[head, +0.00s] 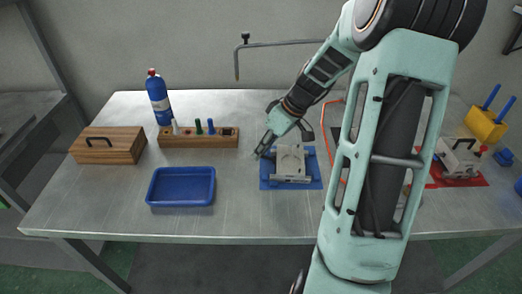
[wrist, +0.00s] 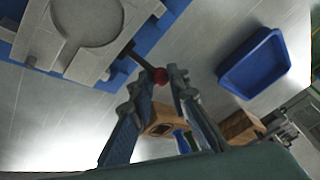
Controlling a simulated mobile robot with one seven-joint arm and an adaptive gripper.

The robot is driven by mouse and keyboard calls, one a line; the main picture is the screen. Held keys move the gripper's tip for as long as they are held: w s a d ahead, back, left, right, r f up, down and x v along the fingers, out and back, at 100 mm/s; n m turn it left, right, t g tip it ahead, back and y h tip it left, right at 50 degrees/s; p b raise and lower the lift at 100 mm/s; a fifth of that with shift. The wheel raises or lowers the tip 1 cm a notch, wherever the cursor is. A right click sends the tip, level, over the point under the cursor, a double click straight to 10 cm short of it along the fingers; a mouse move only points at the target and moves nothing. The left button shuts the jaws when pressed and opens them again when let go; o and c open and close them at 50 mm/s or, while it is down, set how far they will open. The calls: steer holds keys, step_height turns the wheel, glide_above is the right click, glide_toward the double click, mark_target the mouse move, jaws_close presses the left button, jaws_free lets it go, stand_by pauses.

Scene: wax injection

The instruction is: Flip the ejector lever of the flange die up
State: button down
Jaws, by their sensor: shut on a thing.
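A grey metal die (head: 291,163) sits on a blue mat (head: 268,184). In the wrist view the die (wrist: 62,42) shows a shallow round recess, and a dark lever (wrist: 137,57) with a red ball knob (wrist: 160,76) sticks out from its side. I take this as the flange die's ejector lever. My gripper (head: 262,153) is at the left side of the die, coming down from the upper right. In the wrist view my gripper (wrist: 157,78) has its fingertips on either side of the red knob and is shut on it. The lever is too small to make out in the head view.
A blue tray (head: 181,203) lies to the left, with a wooden rack (head: 190,141), a blue bottle (head: 158,98) and a wooden box (head: 108,146) behind it. Another die (head: 459,157) stands on a red mat at the right. The table between tray and blue mat is clear.

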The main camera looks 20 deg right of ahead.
steer(key=c, duration=1.8)
jaws_free()
steer(key=shift+s, duration=0.1)
steer(key=v, duration=1.2)
steer(key=shift+d, duration=0.1)
